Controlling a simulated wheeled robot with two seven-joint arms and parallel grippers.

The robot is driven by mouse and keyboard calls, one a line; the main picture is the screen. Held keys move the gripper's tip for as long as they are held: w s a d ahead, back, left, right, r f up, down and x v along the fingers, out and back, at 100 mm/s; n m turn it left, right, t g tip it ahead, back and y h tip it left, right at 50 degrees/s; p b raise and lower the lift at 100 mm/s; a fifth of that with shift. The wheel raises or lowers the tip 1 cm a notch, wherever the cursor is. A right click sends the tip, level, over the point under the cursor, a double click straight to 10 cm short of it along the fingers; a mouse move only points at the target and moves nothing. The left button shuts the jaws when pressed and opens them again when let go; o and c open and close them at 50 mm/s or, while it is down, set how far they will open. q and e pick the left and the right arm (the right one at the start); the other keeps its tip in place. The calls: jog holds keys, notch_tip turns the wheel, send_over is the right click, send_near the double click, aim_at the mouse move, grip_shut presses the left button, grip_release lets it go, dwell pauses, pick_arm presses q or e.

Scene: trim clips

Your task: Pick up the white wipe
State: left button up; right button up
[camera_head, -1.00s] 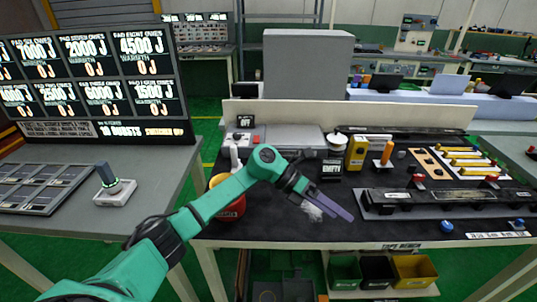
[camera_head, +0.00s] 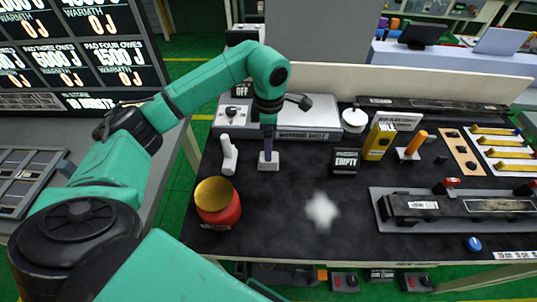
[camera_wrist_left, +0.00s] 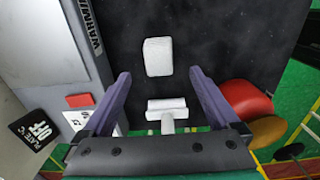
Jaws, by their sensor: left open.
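A small white block (camera_head: 268,166), which looks like the white wipe, lies on the black mat (camera_head: 290,230) just below my left gripper (camera_head: 268,148). In the left wrist view the block (camera_wrist_left: 158,57) lies beyond the fingertips, roughly between their lines, and is not held. My left gripper (camera_wrist_left: 160,76) is open and empty, pointing down. A white T-shaped tool (camera_head: 228,155) lies left of the block; it also shows between the fingers in the wrist view (camera_wrist_left: 167,107). A blurry white patch (camera_head: 321,210) lies on the mat to the right. My right gripper is not in view.
A grey warming sheet (camera_head: 305,118) lies behind the block. The EMPTY box (camera_head: 345,161), a yellow box (camera_head: 379,140) and a black clip fixture (camera_head: 455,207) are to the right.

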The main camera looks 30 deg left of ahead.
pick_arm(q)
notch_tip(320, 180, down, 7)
jog(key=p, duration=0.3)
jog(key=shift+a, duration=0.1)
jog(key=shift+f, duration=0.4)
jog(key=shift+w+f, duration=0.1)
jog(key=c, duration=1.4)
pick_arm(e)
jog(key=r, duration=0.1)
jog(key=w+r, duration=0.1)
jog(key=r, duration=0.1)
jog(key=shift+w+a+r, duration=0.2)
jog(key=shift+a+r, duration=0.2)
